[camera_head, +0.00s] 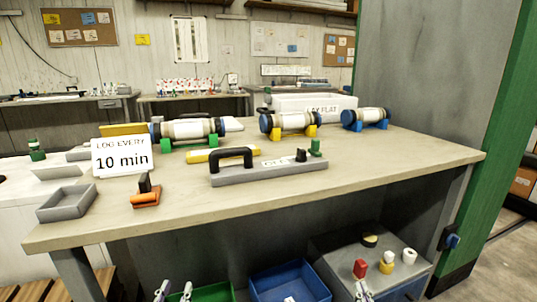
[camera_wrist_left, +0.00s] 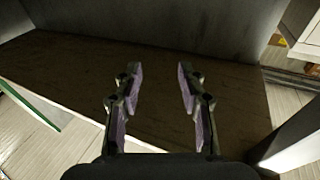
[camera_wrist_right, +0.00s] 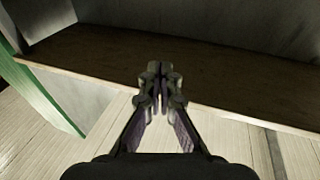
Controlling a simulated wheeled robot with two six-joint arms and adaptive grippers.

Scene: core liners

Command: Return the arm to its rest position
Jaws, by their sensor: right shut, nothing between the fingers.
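My left gripper (camera_head: 173,292) shows at the bottom edge of the head view, in front of and below the workbench. In the left wrist view its two fingers (camera_wrist_left: 160,75) stand apart with nothing between them. My right gripper (camera_head: 362,291) is also at the bottom edge of the head view, further right, before the bench's lower shelf. In the right wrist view its fingertips (camera_wrist_right: 156,72) meet, with nothing held. Both wrist views show the grippers over a dark shelf board and pale floor. Most of both arms is out of the head view.
The workbench top (camera_head: 330,190) carries several capped cylinders on coloured cradles, a grey tray (camera_head: 67,203), a "10 min" sign (camera_head: 122,157) and a black-handled grey bar (camera_head: 270,171). Below are a blue bin (camera_head: 290,283) and a grey box (camera_head: 340,245) with small items. A green post stands right.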

